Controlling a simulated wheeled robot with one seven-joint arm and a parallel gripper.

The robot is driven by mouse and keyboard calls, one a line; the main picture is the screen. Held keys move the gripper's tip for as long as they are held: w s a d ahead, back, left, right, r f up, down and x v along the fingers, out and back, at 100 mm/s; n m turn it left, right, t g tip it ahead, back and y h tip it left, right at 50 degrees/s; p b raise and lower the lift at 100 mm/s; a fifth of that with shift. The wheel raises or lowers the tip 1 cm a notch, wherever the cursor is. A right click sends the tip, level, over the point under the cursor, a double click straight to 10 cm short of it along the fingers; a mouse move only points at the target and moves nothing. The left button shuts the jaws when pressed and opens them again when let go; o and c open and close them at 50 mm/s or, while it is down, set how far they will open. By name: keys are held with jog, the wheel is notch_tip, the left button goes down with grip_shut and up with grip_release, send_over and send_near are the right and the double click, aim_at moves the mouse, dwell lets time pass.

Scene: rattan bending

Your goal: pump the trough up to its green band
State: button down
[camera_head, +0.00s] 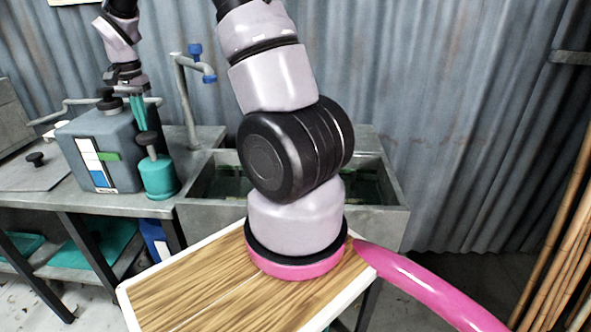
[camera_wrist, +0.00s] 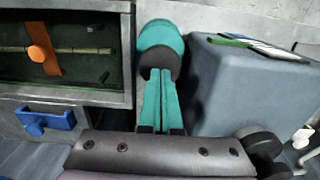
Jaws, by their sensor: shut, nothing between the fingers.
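My gripper (camera_head: 140,127) is shut and empty, its teal fingers pointing down over the black knob of a teal pump (camera_head: 159,178). In the wrist view the fingertips (camera_wrist: 160,76) meet or nearly meet the knob (camera_wrist: 160,60); contact is unclear. The pump stands upright beside a grey tank (camera_head: 122,150). The grey trough (camera_head: 392,215) stands right of the pump, partly hidden by my arm.
A bent tap pipe with blue fittings (camera_head: 195,50) rises behind the pump. Rattan poles (camera_head: 562,255) lean at the far right.

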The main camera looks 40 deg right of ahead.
aim_at(147, 135)
dwell(1.9)
dwell(0.6)
dwell(1.8)
dwell(0.6)
jog(key=shift+f, duration=3.2)
jog(key=shift+r, duration=3.25)
jog(key=shift+f, duration=0.1)
